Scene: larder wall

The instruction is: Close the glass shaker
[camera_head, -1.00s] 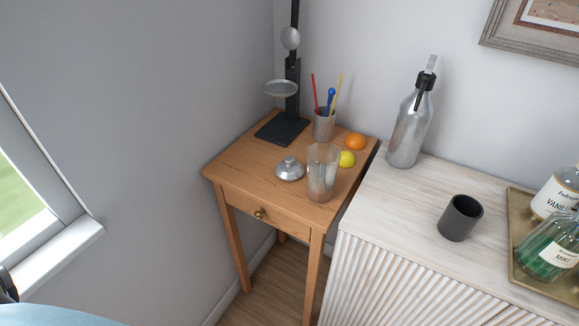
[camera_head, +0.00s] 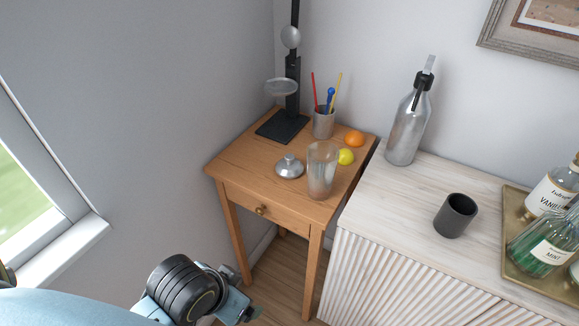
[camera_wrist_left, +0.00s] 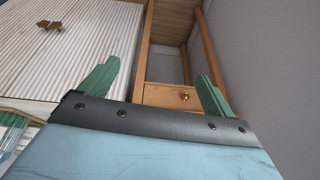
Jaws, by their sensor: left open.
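The glass shaker (camera_head: 322,172) stands upright and open-topped near the front right of the small wooden table (camera_head: 235,168). Its silver domed lid (camera_head: 289,167) sits on the table just left of the glass, apart from it. My left gripper (camera_head: 250,314) is low at the bottom of the head view, in front of and below the tabletop, far from both. In the left wrist view its two green fingers (camera_wrist_left: 156,85) are spread apart with nothing between them. The shaker and lid do not show in that view. My right gripper is not in view.
A lemon (camera_head: 346,157) and an orange (camera_head: 354,138) lie behind the glass. A cup of stirrers (camera_head: 323,124) and a black stand (camera_head: 283,127) are at the back. The white cabinet (camera_head: 390,190) at right holds a silver bottle (camera_head: 408,130), dark cup (camera_head: 455,216) and bottle tray (camera_head: 512,262).

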